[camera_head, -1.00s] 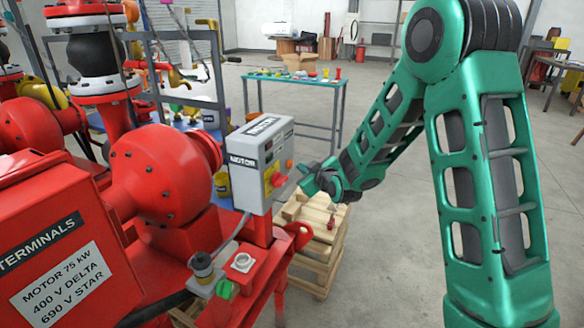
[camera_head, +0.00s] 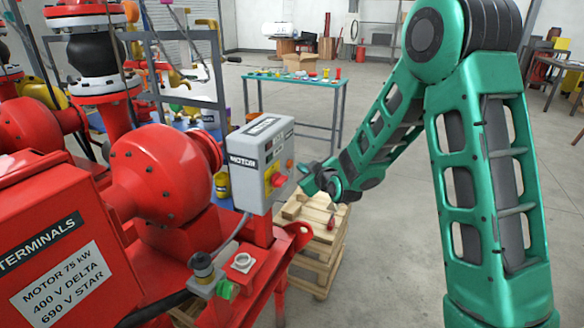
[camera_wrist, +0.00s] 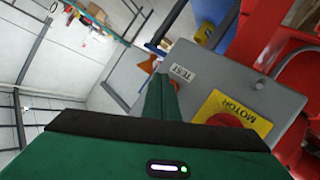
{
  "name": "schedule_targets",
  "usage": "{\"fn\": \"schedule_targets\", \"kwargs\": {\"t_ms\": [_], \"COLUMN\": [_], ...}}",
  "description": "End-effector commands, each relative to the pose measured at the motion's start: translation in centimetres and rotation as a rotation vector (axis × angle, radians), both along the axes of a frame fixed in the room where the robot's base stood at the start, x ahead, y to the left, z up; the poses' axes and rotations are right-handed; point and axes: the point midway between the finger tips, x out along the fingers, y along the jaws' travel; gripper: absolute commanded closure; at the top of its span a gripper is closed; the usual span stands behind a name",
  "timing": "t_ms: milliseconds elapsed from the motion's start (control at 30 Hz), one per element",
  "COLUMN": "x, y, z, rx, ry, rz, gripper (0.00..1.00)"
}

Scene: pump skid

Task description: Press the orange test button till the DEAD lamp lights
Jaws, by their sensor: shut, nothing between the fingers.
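The grey motor box (camera_head: 250,190) stands beside the red motor in the head view. Its face carries an orange button (camera_head: 290,164) and a red knob (camera_head: 277,180) on a yellow plate. In the wrist view the box shows a TEST label (camera_wrist: 181,73) and a yellow MOTOR plate (camera_wrist: 240,107), with the red knob partly hidden. My gripper (camera_head: 304,172) is shut and empty, close in front of the box face. In the wrist view its green fingers (camera_wrist: 160,90) cover most of the orange button; contact cannot be told. I cannot make out a DEAD lamp.
A red terminal box (camera_head: 50,240) and red motor (camera_head: 160,175) fill the left. A wooden pallet stack (camera_head: 322,235) stands below my gripper. A bench (camera_head: 300,77) with small items is behind. Open floor lies to the right.

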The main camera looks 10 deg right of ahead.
Motion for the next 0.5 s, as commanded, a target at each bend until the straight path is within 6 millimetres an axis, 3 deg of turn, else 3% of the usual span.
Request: {"fn": "schedule_targets", "kwargs": {"t_ms": [500], "x": [0.51], "y": [0.67], "z": [0.12], "rx": [0.000], "ry": [0.000], "rz": [0.000], "gripper": [1.00]}}
